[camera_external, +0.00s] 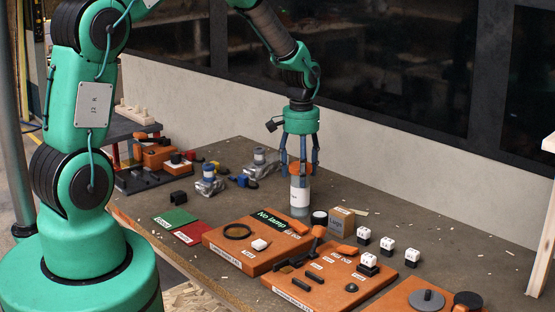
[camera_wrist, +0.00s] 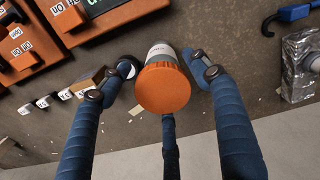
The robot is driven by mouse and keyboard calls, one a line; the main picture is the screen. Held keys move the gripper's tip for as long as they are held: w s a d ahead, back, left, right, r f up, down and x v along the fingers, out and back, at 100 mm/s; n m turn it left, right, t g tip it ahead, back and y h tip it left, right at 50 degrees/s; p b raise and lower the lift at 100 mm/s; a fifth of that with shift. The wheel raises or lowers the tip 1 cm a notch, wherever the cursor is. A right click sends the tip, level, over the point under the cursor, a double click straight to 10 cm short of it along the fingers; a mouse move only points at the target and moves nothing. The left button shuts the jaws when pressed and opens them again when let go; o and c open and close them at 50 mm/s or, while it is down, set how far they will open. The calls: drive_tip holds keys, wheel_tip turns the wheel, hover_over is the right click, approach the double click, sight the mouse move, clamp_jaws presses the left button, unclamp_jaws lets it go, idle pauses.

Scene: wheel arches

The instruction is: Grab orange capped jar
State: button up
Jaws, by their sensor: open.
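The orange capped jar (camera_external: 300,191) stands upright on the table in the external view, with a white label and a grey lower part. In the wrist view its round orange cap (camera_wrist: 162,88) is near the middle, with a strip of its body showing above. My gripper (camera_external: 300,165) points down right over the jar, its blue fingers around the cap. In the wrist view my gripper (camera_wrist: 160,85) is open, with two fingers on either side and one below the cap. Gaps show beside the cap, so I see no firm grip.
Orange boards (camera_external: 245,258) with labels and parts lie in front of the jar. A small cardboard box (camera_external: 341,220) and a black round item (camera_external: 319,217) stand close to its right. A silver item (camera_wrist: 300,65) lies off to one side. White cubes (camera_external: 387,243) stand farther right.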

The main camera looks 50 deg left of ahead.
sight(300, 191)
drive_tip(key=shift+w+a+f+b, duration=0.1)
drive_tip(key=shift+f+b, duration=0.15)
drive_tip(key=shift+f, duration=1.05)
drive_tip(key=shift+w+f+b, duration=0.1)
drive_tip(key=shift+f+b, duration=0.1)
drive_tip(key=shift+f, duration=1.05)
drive_tip(key=c, duration=1.1)
